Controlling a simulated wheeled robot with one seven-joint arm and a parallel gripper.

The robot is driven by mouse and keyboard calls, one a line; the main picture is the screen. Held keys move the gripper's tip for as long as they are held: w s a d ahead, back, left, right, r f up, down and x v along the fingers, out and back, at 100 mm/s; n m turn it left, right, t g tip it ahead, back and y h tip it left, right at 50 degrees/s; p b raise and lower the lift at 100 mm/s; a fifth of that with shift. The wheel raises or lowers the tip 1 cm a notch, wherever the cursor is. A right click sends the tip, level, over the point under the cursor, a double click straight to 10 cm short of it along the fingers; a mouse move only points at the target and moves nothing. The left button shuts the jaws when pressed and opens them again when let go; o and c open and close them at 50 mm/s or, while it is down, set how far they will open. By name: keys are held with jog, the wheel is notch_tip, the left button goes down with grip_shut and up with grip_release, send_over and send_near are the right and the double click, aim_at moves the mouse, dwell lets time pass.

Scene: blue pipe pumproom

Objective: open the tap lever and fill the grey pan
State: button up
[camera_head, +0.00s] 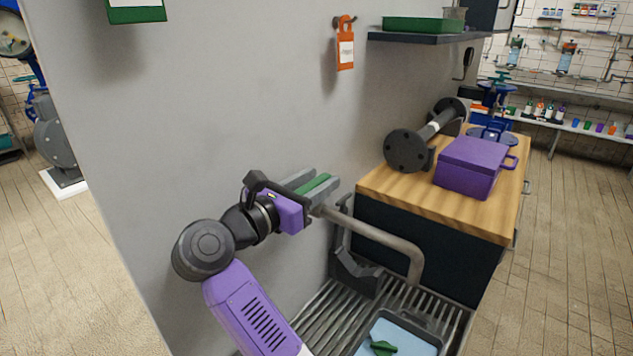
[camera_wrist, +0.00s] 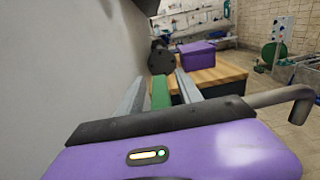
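The green tap lever (camera_head: 316,184) stands by the grey wall, above the base of the bent metal spout (camera_head: 385,238). My gripper (camera_head: 318,184) is around the lever, one finger on each side. In the wrist view the lever (camera_wrist: 160,92) lies between the fingers (camera_wrist: 160,88), with a narrow gap on both sides. The spout curves right and down over the dark grey pan (camera_head: 416,326), which sits on the slatted drain. The pan's inside is light blue; I cannot tell whether that is water. A green object (camera_head: 382,346) lies in it. No stream shows below the spout.
A wooden-topped cabinet (camera_head: 455,218) stands behind the spout, bearing a purple lidded box (camera_head: 473,168) and a dark flanged pipe (camera_head: 408,150). The grey wall (camera_head: 230,100) is close along my arm's left. An orange tag (camera_head: 345,48) and a shelf (camera_head: 425,37) are above.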

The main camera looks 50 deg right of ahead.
jog(key=shift+a, duration=0.1)
jog(key=a, duration=0.7)
jog(key=shift+a, duration=0.3)
jog(key=shift+a, duration=0.1)
dwell(0.4)
